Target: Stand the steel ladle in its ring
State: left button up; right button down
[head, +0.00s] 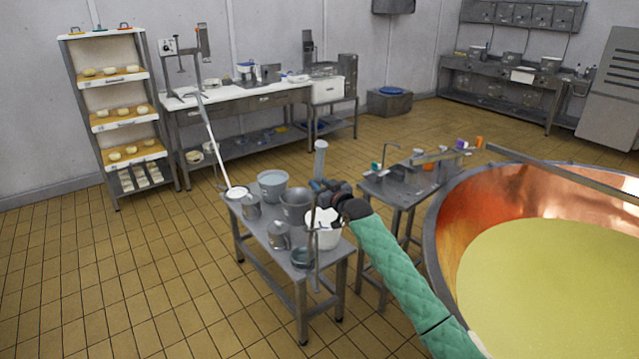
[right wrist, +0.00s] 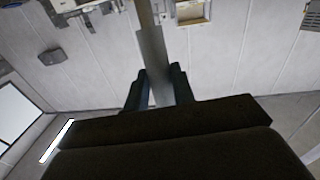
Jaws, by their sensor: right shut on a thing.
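The steel ladle (head: 320,160) is a long grey piece held nearly upright above the front end of a low steel bench (head: 262,243). My right gripper (head: 319,187) is shut on it, with one part rising above the fingers and a thin length hanging below. In the right wrist view a flat grey shaft (right wrist: 153,62) of the ladle runs between the two dark fingers (right wrist: 162,88). A dark round ring (head: 302,258) sits at the bench's front right end. The ladle's lower end passes in front of it; I cannot tell whether it is inside. My left gripper is out of view.
A bucket (head: 272,186), steel pots (head: 279,236) and a white tub (head: 323,236) crowd the bench beside the ladle. A small steel table (head: 392,190) stands behind my right arm. The copper vat (head: 437,225) fills the right side. The tiled floor at left is clear.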

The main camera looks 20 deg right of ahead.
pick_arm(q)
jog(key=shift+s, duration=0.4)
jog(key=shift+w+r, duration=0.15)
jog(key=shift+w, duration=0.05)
pick_arm(e)
jog(key=shift+f, duration=0.1)
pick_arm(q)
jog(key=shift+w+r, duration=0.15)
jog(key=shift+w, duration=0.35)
pick_arm(e)
jog(key=c, duration=1.1)
grip_release()
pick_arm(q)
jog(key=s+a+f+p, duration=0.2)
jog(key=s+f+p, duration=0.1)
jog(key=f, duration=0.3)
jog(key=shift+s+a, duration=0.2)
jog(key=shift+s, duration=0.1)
pick_arm(e)
jog(key=v, duration=0.7)
jog(key=shift+s, duration=0.35)
